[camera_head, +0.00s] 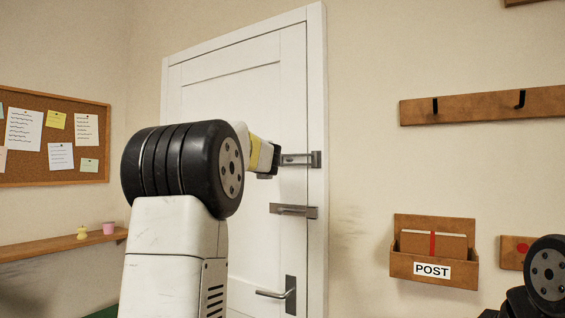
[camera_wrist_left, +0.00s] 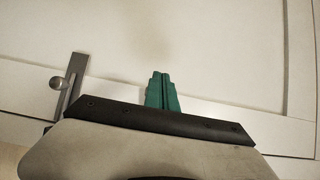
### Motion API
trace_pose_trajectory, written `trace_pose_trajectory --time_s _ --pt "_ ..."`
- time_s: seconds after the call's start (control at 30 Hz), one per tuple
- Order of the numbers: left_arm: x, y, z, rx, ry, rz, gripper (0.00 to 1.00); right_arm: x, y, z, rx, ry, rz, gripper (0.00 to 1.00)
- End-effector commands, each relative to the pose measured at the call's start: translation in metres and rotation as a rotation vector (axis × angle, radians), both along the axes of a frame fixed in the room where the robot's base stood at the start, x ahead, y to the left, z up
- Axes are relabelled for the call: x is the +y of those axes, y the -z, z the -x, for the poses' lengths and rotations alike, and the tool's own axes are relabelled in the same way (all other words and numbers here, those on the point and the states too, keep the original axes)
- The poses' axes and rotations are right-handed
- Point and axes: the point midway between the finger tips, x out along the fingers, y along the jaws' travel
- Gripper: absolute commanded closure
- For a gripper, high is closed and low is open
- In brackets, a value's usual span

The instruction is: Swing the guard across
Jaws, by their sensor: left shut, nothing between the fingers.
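A white door (camera_head: 235,95) stands closed in its frame. A grey metal fitting with a looped bar, which looks like the guard (camera_head: 298,159), lies horizontally near the door's right edge, with its plate on the frame. My left gripper (camera_wrist_left: 160,78) has its green fingers shut with nothing between them, in front of the door. In the head view its fingertips are hidden; the dark end of my wrist is just left of the guard. The wrist view shows a grey metal strip with a round knob (camera_wrist_left: 57,83); I cannot tell which fitting it is. My right gripper is out of view.
Below the guard are another metal latch (camera_head: 293,211) and a lever handle (camera_head: 275,294). On the right wall are a hook rail (camera_head: 465,107) and a POST box (camera_head: 433,270). A corkboard (camera_head: 60,140) and a shelf (camera_head: 60,246) are at left.

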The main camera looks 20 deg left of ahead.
Motion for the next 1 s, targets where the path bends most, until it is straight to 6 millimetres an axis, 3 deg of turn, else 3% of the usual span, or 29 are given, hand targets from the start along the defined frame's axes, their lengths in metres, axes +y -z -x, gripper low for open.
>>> trace_pose_trajectory --time_s 0.5,1.0 --pt "0.023 -0.002 0.069 -0.003 -0.003 0.002 1.00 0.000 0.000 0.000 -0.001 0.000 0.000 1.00" --pt "0.025 -0.002 0.077 -0.003 -0.003 0.001 1.00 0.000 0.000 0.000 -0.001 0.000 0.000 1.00"
